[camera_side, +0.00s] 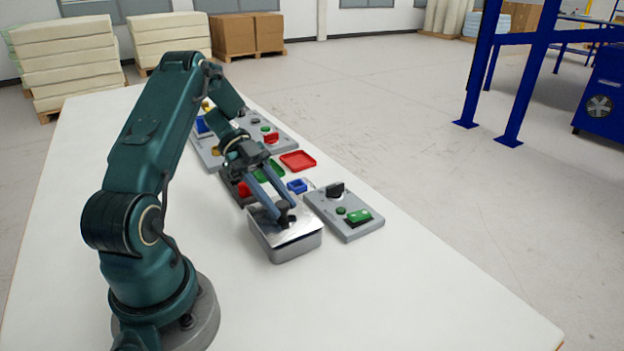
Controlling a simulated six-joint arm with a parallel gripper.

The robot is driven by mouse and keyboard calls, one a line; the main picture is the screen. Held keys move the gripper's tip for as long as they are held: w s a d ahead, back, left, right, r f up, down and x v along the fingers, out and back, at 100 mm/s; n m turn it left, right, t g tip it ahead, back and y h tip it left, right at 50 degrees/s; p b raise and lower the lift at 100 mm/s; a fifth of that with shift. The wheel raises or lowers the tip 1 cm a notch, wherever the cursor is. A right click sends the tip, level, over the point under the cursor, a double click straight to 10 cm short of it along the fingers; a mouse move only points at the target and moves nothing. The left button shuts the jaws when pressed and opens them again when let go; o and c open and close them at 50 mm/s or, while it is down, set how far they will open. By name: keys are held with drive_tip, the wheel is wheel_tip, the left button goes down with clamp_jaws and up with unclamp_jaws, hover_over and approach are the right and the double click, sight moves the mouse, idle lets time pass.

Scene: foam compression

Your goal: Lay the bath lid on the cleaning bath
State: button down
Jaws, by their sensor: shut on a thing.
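The cleaning bath (293,252) is a grey metal box on the white table, in front of my arm. The bath lid (300,228) is a shiny flat metal plate over the bath's top, with a dark knob (284,218) at its middle. My gripper (283,207), with blue-grey fingers, reaches down from the upper left and is shut on the knob. The lid roughly covers the bath opening. I cannot tell whether it rests on the rim or hangs just above it. The fingers hide part of the lid's far side.
A grey control panel (354,228) with a black knob and a green switch stands close to the right of the bath. Behind are a red tray (298,160), a green tray (269,171), a blue block (297,186) and more grey panels. The table's front right is clear.

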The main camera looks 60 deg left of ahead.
drive_tip(key=shift+f, duration=0.5)
drive_tip(key=c, duration=0.5)
unclamp_jaws()
drive_tip(key=shift+a, duration=0.1)
drive_tip(key=shift+v, duration=2.45)
